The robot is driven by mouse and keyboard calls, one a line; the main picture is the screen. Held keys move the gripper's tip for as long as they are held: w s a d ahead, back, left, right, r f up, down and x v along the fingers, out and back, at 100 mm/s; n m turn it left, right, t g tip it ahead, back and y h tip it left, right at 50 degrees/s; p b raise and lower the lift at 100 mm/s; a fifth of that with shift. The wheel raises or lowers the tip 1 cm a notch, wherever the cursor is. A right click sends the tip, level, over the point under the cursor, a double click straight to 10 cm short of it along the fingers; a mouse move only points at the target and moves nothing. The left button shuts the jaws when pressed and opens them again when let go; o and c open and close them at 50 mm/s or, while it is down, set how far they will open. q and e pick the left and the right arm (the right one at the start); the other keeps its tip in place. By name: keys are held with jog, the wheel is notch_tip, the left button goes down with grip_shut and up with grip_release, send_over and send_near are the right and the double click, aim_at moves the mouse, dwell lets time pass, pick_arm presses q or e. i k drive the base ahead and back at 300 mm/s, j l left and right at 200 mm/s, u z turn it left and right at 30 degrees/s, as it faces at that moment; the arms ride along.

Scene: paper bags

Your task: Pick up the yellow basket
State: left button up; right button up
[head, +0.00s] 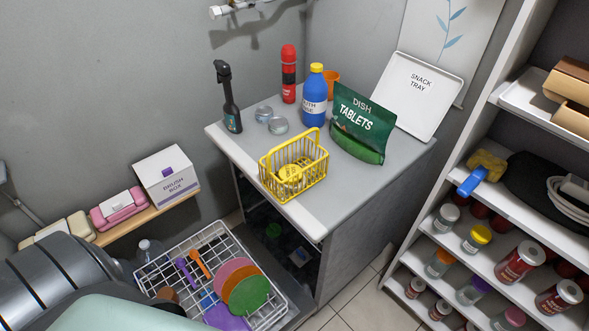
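The yellow basket (293,168) stands upright on the grey top of a low cabinet (225,143), close to its front edge. It has openwork sides and a raised yellow handle. Something round and yellow shows inside it, but I cannot tell what it is. Neither of my grippers is in view, and nothing is touching the basket.
Behind the basket stand a black spray bottle (228,100), a red bottle (288,75), a blue bottle (314,100) and a green tablets pouch (361,125). A dish rack (270,312) sits below left. A shelf unit (440,170) stands right.

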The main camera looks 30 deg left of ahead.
aim_at(268, 168)
jog(key=i+l+u, duration=0.45)
jog(key=u, duration=0.25)
jog(key=l, duration=0.1)
